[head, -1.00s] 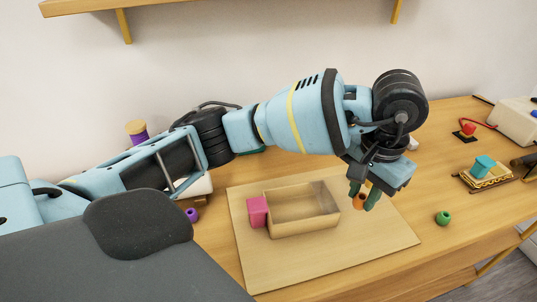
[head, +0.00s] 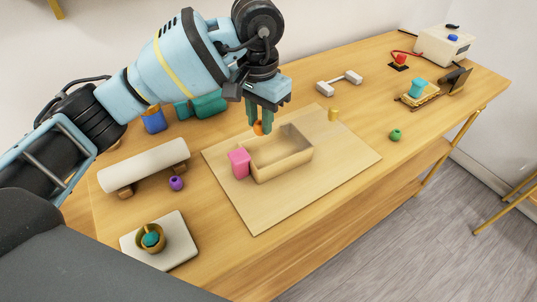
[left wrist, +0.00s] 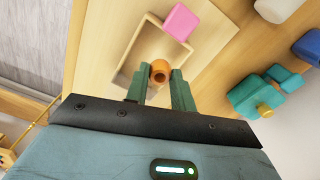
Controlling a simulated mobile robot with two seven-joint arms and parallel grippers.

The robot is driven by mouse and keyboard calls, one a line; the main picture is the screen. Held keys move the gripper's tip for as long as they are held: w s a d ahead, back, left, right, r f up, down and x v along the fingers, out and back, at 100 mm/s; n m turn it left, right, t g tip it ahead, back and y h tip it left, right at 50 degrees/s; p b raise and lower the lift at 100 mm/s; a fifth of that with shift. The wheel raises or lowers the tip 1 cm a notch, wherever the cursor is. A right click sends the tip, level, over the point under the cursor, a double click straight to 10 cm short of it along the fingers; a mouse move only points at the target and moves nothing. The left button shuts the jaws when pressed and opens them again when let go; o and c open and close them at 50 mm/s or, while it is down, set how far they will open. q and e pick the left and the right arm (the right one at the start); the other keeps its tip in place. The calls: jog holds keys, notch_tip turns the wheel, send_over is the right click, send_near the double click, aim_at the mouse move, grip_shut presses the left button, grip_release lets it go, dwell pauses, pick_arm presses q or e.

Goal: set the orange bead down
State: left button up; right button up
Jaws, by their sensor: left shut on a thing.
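My left gripper (head: 261,118) points down near the back edge of a small open wooden box (head: 288,168). It is shut on the orange bead (head: 259,128), which sits between the fingertips. In the left wrist view the bead (left wrist: 160,72) shows its hole and overlaps the box (left wrist: 135,47). I cannot tell whether it is above the box or just behind its wall. My right gripper is not in view.
The box stands on a pale board (head: 330,165) with a pink block (head: 239,163) against its left end. The board's front is clear.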

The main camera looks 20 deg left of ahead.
aim_at(261, 163)
pick_arm(q)
jog(key=shift+f+p, duration=0.35)
jog(key=shift+f, duration=4.4)
jog(key=shift+f, duration=0.3)
jog(key=o, duration=1)
jog(key=shift+r, duration=0.1)
jog(key=shift+c, duration=0.2)
notch_tip(261, 163, up, 12)
jog(key=shift+r, duration=0.2)
